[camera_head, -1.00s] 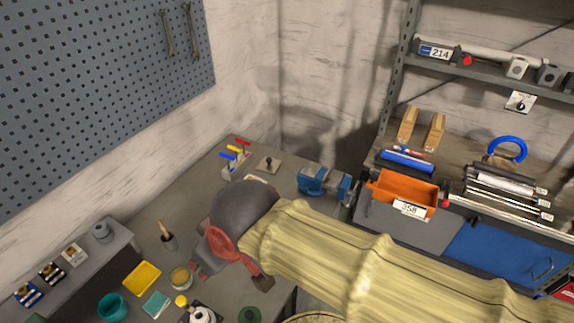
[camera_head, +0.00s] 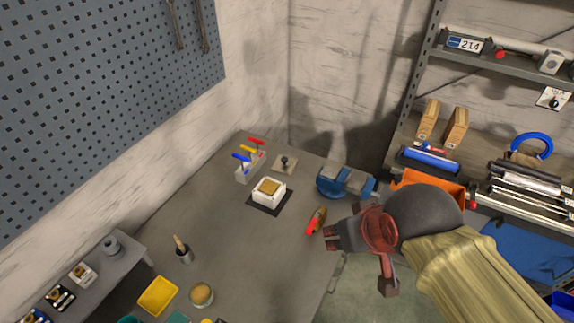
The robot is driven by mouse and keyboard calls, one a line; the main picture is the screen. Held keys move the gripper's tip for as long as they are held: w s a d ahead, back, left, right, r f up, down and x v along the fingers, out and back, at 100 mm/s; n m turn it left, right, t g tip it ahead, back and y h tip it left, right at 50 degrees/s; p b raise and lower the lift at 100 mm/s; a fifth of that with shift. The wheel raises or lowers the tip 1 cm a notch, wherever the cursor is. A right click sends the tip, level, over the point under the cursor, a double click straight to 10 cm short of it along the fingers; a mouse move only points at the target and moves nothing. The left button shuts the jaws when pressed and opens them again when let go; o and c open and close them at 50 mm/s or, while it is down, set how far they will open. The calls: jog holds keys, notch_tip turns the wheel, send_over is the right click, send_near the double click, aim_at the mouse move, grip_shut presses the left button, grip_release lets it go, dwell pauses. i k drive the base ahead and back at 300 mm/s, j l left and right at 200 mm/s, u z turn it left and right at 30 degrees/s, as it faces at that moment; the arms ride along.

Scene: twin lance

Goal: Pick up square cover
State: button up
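A flat, square, greyish-beige plate with a dark knob, which looks like the square cover (camera_head: 291,169), lies on the grey workbench near the back corner. A white square box (camera_head: 268,195) with a tan top stands on a dark square base just in front of it. My gripper (camera_head: 328,238) is over the bench's right edge, to the right of and nearer than the plate, and clearly apart from it. Its dark fingers point left. I see nothing held in them, but the gap between them is too small to judge.
A holder with red, yellow and blue handled tools (camera_head: 247,165) stands left of the plate. A blue vise (camera_head: 338,184) is to its right. A red-tipped tool (camera_head: 316,221) lies near my gripper. The workbench (camera_head: 230,235) is bare in its middle. An orange bin (camera_head: 428,180) is behind my arm.

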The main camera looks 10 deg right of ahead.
aim_at(283, 164)
jog(key=i+l+z, duration=0.1)
jog(key=l, duration=0.3)
jog(key=i+l+z, duration=0.1)
jog(key=l, duration=0.25)
jog(key=i+l+z, duration=0.15)
jog(key=i, duration=0.2)
